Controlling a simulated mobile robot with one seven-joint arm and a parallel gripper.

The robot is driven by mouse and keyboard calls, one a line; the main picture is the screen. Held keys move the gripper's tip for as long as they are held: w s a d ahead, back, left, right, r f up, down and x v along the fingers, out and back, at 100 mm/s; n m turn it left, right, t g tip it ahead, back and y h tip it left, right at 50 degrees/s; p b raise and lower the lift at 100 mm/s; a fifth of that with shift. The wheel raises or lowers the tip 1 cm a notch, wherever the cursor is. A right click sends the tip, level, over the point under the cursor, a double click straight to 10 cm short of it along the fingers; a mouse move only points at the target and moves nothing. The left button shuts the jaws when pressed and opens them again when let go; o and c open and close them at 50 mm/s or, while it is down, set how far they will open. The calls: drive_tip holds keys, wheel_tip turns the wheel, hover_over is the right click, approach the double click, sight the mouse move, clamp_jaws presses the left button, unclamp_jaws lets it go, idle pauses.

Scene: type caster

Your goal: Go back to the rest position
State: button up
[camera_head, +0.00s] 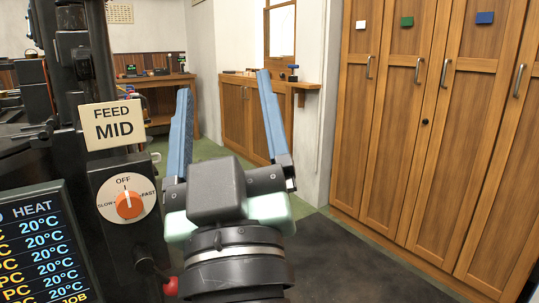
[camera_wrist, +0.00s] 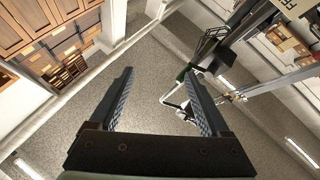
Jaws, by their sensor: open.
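My gripper (camera_head: 225,122) is raised in the middle of the head view, its two blue fingers pointing up and standing well apart. It is open, with nothing between the fingers. The knob's pointer is up at OFF. A sign (camera_head: 113,125) above it reads FEED MID.
A heat display (camera_head: 45,245) with several 20°C readings is at the lower left, close to my arm. Tall wooden cabinets (camera_head: 405,140) line the right side. A wooden counter (camera_head: 245,115) and a desk (camera_head: 160,82) stand farther back. Dark floor (camera_head: 350,265) is clear on the right.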

drive_tip(key=s+d+r+m+t+h+p, duration=0.1)
drive_tip(key=s+d+r+m+h+p, duration=0.15)
drive_tip(key=r, duration=0.45)
drive_tip(key=s+d+r+m+t+h+p, duration=0.2)
drive_tip(key=s+r, duration=0.2)
drive_tip(key=r, duration=0.3)
wheel_tip(320, 180, up, 36)
drive_tip(key=p, duration=3.6)
drive_tip(key=shift+w+a, duration=0.3)
drive_tip(key=shift+f+m, duration=0.1)
drive_tip(key=shift+m, duration=0.15)
